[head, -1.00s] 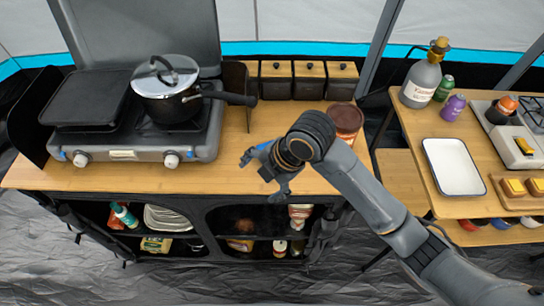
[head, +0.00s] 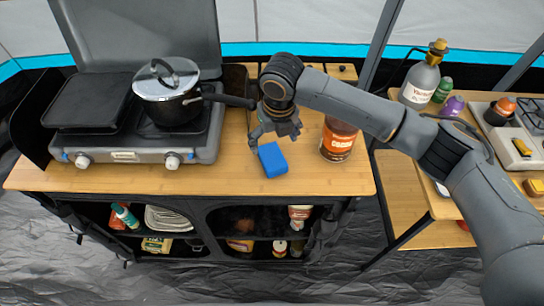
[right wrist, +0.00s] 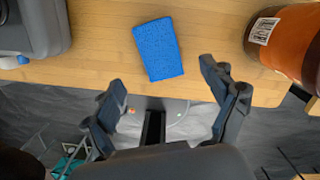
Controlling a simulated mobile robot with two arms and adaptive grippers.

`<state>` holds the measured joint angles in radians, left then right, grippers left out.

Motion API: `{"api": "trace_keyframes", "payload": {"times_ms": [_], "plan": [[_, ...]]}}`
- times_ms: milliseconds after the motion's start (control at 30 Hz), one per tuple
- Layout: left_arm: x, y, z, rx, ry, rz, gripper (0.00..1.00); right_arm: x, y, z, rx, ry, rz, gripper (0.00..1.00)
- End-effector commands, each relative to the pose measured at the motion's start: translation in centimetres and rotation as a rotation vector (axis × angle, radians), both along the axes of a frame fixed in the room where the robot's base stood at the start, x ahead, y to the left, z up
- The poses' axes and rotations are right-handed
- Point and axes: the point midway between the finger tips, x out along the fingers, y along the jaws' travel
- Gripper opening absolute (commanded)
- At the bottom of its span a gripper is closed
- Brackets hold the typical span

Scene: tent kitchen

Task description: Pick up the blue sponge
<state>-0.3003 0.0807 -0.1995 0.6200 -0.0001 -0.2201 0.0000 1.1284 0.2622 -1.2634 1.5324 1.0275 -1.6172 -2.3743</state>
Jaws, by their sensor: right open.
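The blue sponge (head: 272,160) lies flat on the wooden counter (head: 215,180), between the stove and a brown jar. It also shows in the right wrist view (right wrist: 158,49), beyond the fingertips. My right gripper (head: 272,137) is just behind the sponge in the head view, its fingers spread. In the right wrist view the open fingers (right wrist: 165,78) are apart with nothing between them, and the sponge lies in front of the gap. My left gripper is in neither view.
The stove (head: 125,155) with a lidded pot (head: 170,95) stands left of the sponge. The pot's handle (head: 230,99) reaches toward my right gripper. The brown jar (head: 338,140) stands to the right, below my forearm. Counter front of the sponge is clear.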

Motion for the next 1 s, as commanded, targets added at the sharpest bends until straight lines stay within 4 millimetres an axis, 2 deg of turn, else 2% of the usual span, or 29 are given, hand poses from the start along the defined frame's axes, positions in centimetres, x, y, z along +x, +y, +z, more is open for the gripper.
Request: {"api": "trace_keyframes", "payload": {"times_ms": [100,267,600,867,900,1000], "plan": [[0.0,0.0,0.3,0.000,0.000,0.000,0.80,0.2,0.1,-1.4,0.000,0.001,-0.001,0.85],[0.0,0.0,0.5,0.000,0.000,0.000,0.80,0.3,0.2,-2.5,0.001,0.001,-0.001,0.85],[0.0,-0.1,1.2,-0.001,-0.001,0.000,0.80,1.0,0.4,-7.0,0.000,0.000,-0.002,0.85],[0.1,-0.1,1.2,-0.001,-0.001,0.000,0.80,1.0,0.5,-7.6,0.002,-0.001,-0.001,0.85],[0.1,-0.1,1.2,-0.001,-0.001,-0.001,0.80,1.0,0.5,-7.5,0.001,0.000,-0.001,0.83],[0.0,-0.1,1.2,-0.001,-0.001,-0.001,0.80,1.0,0.5,-7.5,0.001,0.000,-0.001,0.62]]}}
